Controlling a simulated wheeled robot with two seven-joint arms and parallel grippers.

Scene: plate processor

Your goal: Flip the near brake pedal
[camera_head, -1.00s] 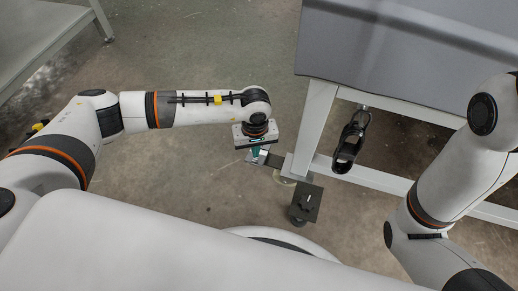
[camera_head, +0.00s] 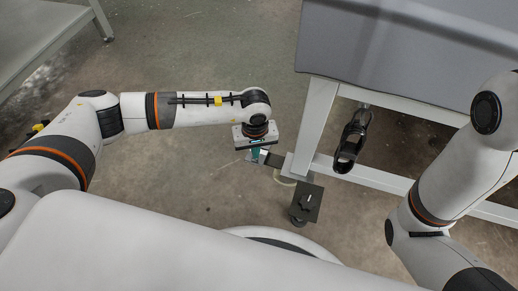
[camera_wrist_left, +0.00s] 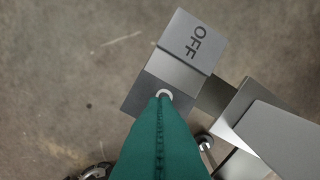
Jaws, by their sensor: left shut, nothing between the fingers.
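A tilted grey pedal plate marked OFF (camera_wrist_left: 188,45), joined to a darker lower plate (camera_wrist_left: 140,98), lies below my left gripper in the left wrist view. In the head view a pedal (camera_head: 274,159) shows only in part beside my left gripper (camera_head: 257,158), near the foot of the table leg. My left gripper's green fingers are shut and empty. In the wrist view their tips (camera_wrist_left: 164,94) overlap the darker plate, close to the bend below the OFF face; contact cannot be told. My right gripper is out of view.
A white-framed table with a grey top (camera_head: 400,60) stands at the right; its leg (camera_head: 315,125) is close to my left gripper. A dark square plate (camera_head: 312,198) sits low nearby. A black part (camera_head: 352,140) hangs beside the frame.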

